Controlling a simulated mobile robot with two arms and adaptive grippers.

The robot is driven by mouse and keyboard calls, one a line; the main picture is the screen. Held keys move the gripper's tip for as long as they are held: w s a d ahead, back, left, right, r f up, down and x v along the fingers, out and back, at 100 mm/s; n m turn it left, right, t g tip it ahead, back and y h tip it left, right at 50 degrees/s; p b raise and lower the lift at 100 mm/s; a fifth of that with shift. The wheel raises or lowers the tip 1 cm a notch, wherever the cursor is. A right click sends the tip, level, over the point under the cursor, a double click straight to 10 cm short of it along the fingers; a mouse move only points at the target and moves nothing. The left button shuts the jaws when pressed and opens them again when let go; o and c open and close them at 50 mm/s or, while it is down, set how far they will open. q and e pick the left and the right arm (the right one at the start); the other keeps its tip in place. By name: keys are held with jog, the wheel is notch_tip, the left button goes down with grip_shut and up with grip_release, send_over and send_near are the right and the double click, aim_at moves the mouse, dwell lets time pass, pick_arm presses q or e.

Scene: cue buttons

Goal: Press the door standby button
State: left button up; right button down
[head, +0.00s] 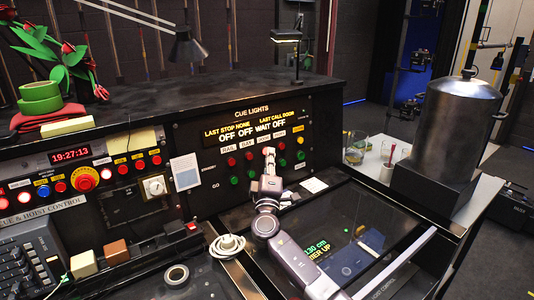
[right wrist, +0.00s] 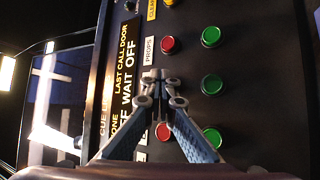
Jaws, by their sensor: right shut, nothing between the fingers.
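The cue lights panel (head: 210,140) stands upright, with red buttons above green ones. My right gripper (head: 268,154) is shut and empty, its tips at the third column, over the red standby button there. That red button is hidden behind the fingers in both views. In the right wrist view the shut fingertips (right wrist: 160,78) lie between the red props button (right wrist: 168,44) and another red button (right wrist: 163,131). The green button of the covered column (right wrist: 212,84) looks darker than its neighbours. The display (right wrist: 128,65) reads WAIT in the third place. Contact with the button cannot be told. My left gripper is out of view.
A hoist control panel (head: 100,178) with a lit clock stands at the left. A dark glass screen (head: 345,235) lies below the cue panel. A metal urn (head: 455,130) stands at the right, beside glasses. A desk lamp (head: 187,47) sits on top.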

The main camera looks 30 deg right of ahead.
jog(key=shift+s, duration=0.15)
jog(key=shift+s+r, duration=0.1)
jog(key=shift+s, duration=0.55)
jog(key=shift+p, duration=0.3)
jog(key=s, duration=0.1)
jog(key=s+p, duration=0.1)
jog(key=s, duration=0.3)
jog(key=shift+d+r+p, duration=0.25)
jog(key=shift+r+p, duration=0.05)
jog(key=shift+r, duration=0.05)
dwell(0.4)
